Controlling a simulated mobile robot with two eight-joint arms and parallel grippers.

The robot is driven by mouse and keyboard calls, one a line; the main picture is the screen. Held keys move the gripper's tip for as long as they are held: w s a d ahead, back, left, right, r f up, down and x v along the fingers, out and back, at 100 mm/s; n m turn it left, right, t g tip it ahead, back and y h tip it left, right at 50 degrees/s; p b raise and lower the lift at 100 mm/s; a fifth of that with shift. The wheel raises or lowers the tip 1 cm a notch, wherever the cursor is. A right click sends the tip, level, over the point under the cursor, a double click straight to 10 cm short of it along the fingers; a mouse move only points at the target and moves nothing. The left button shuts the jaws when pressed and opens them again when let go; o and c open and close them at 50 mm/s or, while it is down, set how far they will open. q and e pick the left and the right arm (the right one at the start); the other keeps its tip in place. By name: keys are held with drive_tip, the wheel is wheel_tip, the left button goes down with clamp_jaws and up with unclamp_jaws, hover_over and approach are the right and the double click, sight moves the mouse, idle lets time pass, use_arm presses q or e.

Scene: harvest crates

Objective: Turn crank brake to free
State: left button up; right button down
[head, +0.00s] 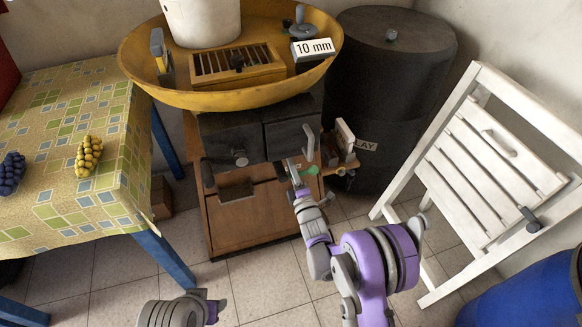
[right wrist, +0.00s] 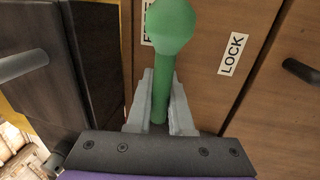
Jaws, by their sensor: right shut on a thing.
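The crank brake is a green lever with a round knob (right wrist: 166,70), seen close up in the right wrist view. My right gripper (right wrist: 160,108) is shut on its stem, one pale finger on each side, with the knob beyond the fingertips. A LOCK label (right wrist: 233,54) is on the brown wood to the right of the lever. Another label (right wrist: 148,24), mostly hidden behind the knob, is to its left. In the head view my right gripper (head: 293,172) is at the front of the wooden cabinet (head: 255,215). My left arm's grey end shows at the bottom; its fingers are unclear.
A wide yellow pan (head: 200,98) with a 10 mm sign (head: 312,48) tops the cabinet. A dark barrel (head: 390,100) stands behind right, a white slatted frame (head: 500,165) to the right. A table with a patterned cloth (head: 60,180) stands left. Tiled floor lies in front.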

idle(0.3)
drive_tip(key=c, duration=0.8)
unclamp_jaws()
drive_tip(key=v, duration=1.1)
drive_tip(key=shift+p, duration=0.4)
drive_tip(key=shift+w, duration=0.15)
